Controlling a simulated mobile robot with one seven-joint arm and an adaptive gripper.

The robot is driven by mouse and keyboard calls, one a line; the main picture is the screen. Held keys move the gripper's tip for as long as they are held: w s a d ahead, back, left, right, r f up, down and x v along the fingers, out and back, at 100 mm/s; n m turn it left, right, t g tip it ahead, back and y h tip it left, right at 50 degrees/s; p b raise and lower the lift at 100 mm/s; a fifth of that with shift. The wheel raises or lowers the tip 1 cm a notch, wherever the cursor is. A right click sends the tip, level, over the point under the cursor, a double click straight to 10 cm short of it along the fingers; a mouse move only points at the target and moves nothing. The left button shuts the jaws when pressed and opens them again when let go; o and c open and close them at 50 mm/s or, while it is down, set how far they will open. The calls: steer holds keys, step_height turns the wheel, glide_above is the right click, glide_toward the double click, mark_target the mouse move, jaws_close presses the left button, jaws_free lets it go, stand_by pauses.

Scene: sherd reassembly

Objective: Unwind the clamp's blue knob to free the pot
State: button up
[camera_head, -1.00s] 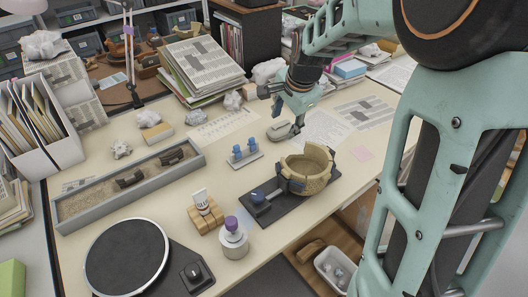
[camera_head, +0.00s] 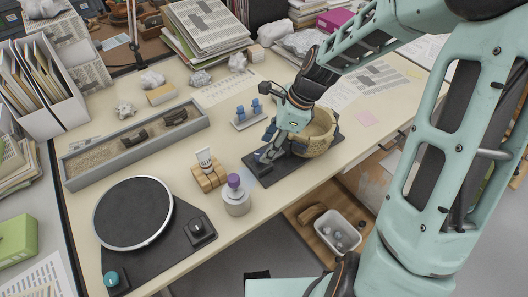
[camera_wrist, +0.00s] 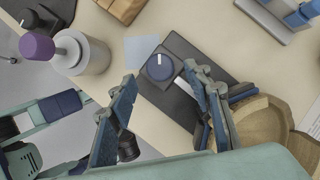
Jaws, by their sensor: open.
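The clamp's blue knob (camera_wrist: 160,67), with a white line on top, sits on the dark clamp base (camera_wrist: 178,108) in the wrist view. My gripper (camera_wrist: 159,77) is open, one finger on either side of the knob's line; I cannot tell whether either touches it. The tan pot (camera_wrist: 262,120) lies to the right, partly cut off. In the head view my gripper (camera_head: 266,152) is over the clamp base (camera_head: 258,176) and hides the knob.
A turntable (camera_head: 133,213) and a sand tray (camera_head: 92,160) are farther left.

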mark_target(261, 155)
steer(key=shift+x, duration=1.65)
steer(key=c, duration=1.1)
steer(key=shift+c, duration=0.2)
